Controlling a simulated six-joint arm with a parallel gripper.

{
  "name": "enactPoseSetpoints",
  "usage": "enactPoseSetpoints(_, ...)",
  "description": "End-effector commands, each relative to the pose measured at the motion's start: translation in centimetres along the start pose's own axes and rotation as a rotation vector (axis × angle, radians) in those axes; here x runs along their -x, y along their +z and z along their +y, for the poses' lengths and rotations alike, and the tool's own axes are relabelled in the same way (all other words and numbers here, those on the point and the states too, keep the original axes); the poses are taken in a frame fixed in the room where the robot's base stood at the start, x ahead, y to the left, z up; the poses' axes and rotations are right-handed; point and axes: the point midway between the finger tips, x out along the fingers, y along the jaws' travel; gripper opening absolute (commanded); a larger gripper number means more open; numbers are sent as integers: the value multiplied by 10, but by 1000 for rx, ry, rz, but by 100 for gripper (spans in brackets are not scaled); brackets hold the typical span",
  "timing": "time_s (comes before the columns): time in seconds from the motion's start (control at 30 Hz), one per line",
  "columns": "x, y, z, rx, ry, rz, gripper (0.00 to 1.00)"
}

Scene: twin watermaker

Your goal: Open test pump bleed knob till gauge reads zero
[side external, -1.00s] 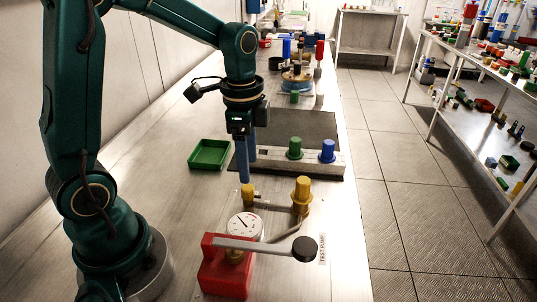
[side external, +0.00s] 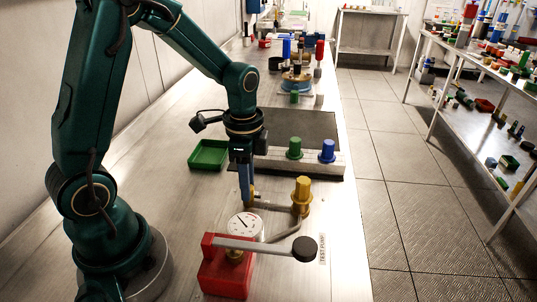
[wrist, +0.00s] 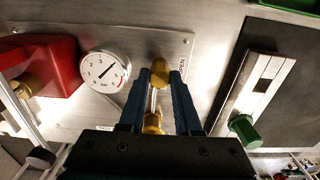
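The small brass bleed knob (wrist: 160,73) lies between my two fingertips in the wrist view. My gripper (wrist: 160,76) looks open around it, with narrow gaps on both sides. In the side view my gripper (side external: 247,198) points straight down at the knob, which its fingers mostly hide. The test pump (side external: 226,270) is a red block with a grey lever and black ball end. Its white round gauge (side external: 245,225) sits beside the knob. In the wrist view the gauge (wrist: 105,71) has its needle slanting to the upper right; the exact reading is too small to tell.
A taller brass fitting (side external: 302,196) stands right of the knob, joined by piping. The pump lever's black ball (side external: 305,249) reaches toward the front edge. Behind are a grey block with green (side external: 295,148) and blue (side external: 327,151) caps, and a green tray (side external: 209,155).

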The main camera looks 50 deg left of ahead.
Motion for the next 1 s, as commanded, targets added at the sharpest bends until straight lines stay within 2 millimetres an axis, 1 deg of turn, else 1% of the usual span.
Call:
enactPoseSetpoints(0.27, 0, 0, 0, 8, -2, 1, 0)
enactPoseSetpoints(0.47, 0, 0, 0, 67, -1, 0, 0)
enactPoseSetpoints(0.67, 1, 0, 0, 201, -1, 0, 0)
enactPoseSetpoints(1.0, 1, 0, 0, 517, -1, 1, 0)
